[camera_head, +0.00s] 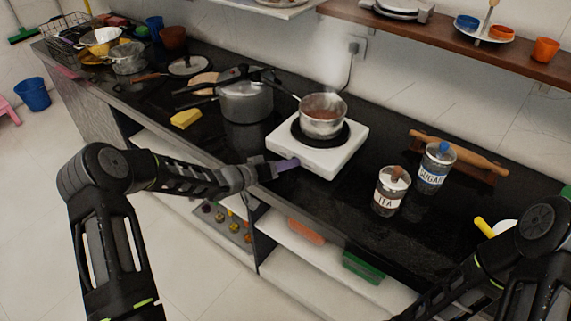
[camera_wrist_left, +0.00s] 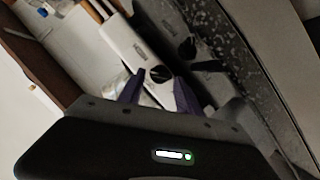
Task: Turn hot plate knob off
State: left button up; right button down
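The white hot plate (camera_head: 343,163) sits on the black counter, with a steaming metal saucepan (camera_head: 322,117) on its dark burner. Its front face also shows in the left wrist view (camera_wrist_left: 125,42). The dark round knob (camera_wrist_left: 160,74) is on that face; in the head view I cannot make it out. My left gripper (camera_head: 290,164) is at the left front of the hot plate. In the wrist view its purple fingers (camera_wrist_left: 160,88) are apart, with the knob between and just beyond the tips. I cannot tell whether they touch it. My right gripper is out of view.
A pressure cooker (camera_head: 246,102) and yellow block (camera_head: 186,118) stand left of the hot plate. Tea (camera_head: 390,198) and sugar (camera_head: 432,176) jars and a rolling pin (camera_head: 459,153) are to its right. Open shelves lie below the counter's front edge.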

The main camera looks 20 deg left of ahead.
pick_arm(q)
jog(key=shift+o, duration=1.1)
jog(key=v, duration=0.7)
jog(key=shift+s+a+r+b, duration=0.1)
jog(key=shift+s+a+b, duration=0.1)
jog(key=shift+s+b, duration=0.2)
jog(key=shift+c, duration=0.3)
